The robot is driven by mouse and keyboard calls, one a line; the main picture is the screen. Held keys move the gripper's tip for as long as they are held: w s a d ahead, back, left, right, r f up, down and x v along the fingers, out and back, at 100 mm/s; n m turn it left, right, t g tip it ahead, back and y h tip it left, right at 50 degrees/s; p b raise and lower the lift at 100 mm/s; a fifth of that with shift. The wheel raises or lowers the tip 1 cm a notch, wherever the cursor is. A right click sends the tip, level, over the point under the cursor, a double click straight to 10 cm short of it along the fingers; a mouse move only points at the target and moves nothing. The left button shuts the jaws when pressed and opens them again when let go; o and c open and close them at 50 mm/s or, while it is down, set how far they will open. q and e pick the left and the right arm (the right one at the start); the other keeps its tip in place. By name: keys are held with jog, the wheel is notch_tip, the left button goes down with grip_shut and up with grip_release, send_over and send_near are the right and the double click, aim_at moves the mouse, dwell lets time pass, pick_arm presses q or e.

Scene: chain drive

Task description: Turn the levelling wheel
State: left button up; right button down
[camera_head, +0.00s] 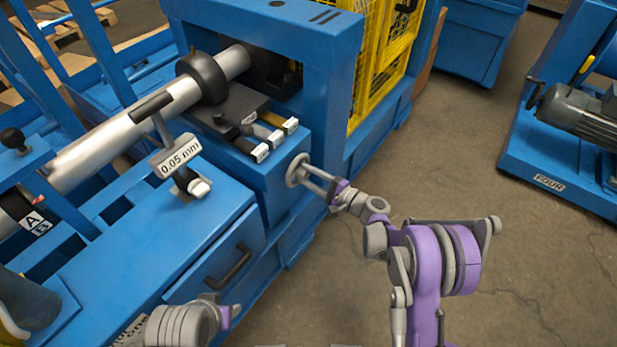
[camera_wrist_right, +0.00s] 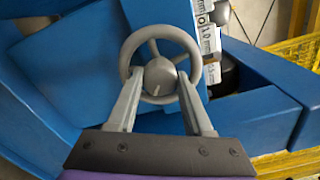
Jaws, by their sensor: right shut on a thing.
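The levelling wheel is a grey spoked handwheel (camera_head: 293,168) on the right end face of the blue machine block. It fills the upper middle of the right wrist view (camera_wrist_right: 133,40), with a round hub at its centre. My right gripper (camera_head: 309,174) reaches it from the right. In the right wrist view, its two fingers (camera_wrist_right: 160,80) lie on either side of the hub, shut on the wheel. The fingers hide part of the lower rim. Part of my left arm shows at the bottom of the head view, but I cannot make out its gripper fingers.
A "0.05 mm" gauge sign (camera_head: 175,157) stands left of the wheel. Labelled levers (camera_head: 262,140) sit above it, below a steel shaft (camera_head: 120,133). A drawer handle (camera_head: 228,268) is lower left.

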jog(key=m+b, duration=0.1)
jog(key=m, duration=0.3)
jog(key=shift+f+m, duration=0.1)
jog(key=shift+m, duration=0.2)
jog(key=shift+m+b, duration=0.35)
jog(key=shift+m, duration=1.35)
jog(key=shift+c, duration=1.5)
grip_release()
jog(key=p+v, duration=0.1)
jog(key=v, duration=0.9)
jog(key=shift+s+d+p, duration=0.25)
jog(key=shift+d+p, duration=0.05)
jog(key=shift+p, duration=0.05)
